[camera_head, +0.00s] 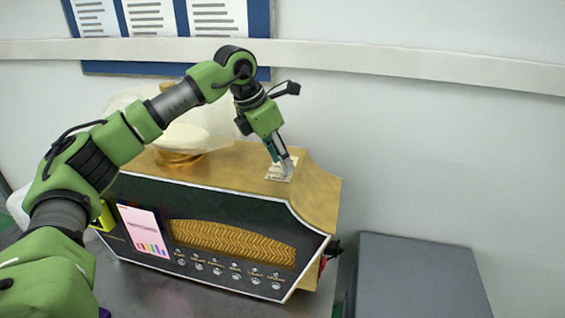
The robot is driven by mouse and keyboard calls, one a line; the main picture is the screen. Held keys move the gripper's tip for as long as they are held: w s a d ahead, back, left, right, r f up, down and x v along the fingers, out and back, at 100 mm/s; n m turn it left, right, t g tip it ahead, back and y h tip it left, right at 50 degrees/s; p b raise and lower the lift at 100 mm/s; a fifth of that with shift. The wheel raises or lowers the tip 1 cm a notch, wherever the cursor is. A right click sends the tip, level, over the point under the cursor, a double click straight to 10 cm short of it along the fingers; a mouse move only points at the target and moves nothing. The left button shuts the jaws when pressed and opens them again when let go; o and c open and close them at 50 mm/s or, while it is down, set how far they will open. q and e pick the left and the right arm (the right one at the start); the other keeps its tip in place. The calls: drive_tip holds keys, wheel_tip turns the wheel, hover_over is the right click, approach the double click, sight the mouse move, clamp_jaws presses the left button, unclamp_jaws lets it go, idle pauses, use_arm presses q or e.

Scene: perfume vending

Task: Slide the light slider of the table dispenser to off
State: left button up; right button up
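The table dispenser (232,182) is a box with a tan top and a dark front. A small pale plate (272,178), perhaps the light slider's panel, lies on the right part of its top. My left gripper (284,168) points down at this plate, its fingertips at or just above it. The fingers hide part of the plate, and the slider's position cannot be made out. Whether the fingers are open or shut is too small to tell. My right gripper is not in view.
A row of small knobs (215,270) and a gold patterned panel (231,242) are on the dispenser's front. A clear round vessel (205,130) stands on its top, behind my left arm. A grey box (415,278) stands at the right. The wall is close behind.

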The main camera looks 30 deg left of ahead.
use_arm(q)
drive_tip(key=v, duration=1)
drive_tip(key=shift+s+r, duration=0.15)
drive_tip(key=shift+s, duration=0.1)
